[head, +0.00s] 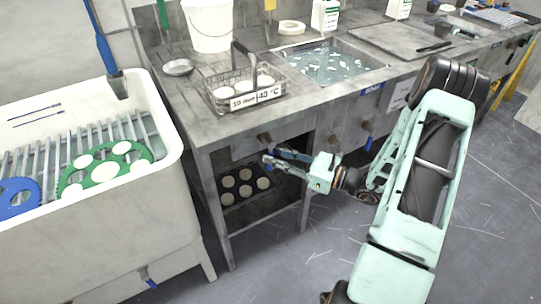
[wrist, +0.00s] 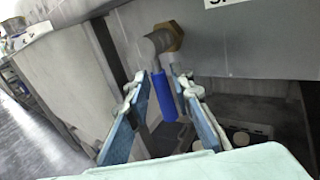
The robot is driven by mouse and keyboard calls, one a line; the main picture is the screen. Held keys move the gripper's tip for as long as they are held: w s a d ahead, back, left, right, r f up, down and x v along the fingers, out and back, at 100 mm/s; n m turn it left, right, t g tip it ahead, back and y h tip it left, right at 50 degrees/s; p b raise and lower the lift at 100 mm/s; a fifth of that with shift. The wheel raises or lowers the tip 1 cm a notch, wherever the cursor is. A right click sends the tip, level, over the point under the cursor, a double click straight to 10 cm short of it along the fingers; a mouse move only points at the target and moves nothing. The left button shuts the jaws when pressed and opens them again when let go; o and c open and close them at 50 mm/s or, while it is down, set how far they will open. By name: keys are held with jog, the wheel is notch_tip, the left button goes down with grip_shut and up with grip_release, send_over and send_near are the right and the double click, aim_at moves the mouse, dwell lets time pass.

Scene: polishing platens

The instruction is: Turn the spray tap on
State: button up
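In the wrist view, a tap with a brass fitting (wrist: 168,38), grey body and hanging blue lever (wrist: 164,97) comes out of a grey bench front. My gripper (wrist: 160,84) is open, with one finger on each side of the lever. Contact between the fingers and the lever cannot be told. In the head view, my gripper (head: 274,157) reaches under the bench edge, just below a brass fitting (head: 264,138); the lever there is hard to make out. A white label (wrist: 226,2) above the tap is cut off, so its name is unreadable.
The grey bench (head: 215,128) carries a wire basket (head: 245,93) and a white bucket (head: 208,25). Another tap with a blue lever (head: 367,142) is farther right. A black tray of pale discs (head: 242,186) sits below. A white sink (head: 120,210) stands left.

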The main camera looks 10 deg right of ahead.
jog(key=shift+x, duration=0.8)
jog(key=shift+c, duration=0.6)
grip_shut()
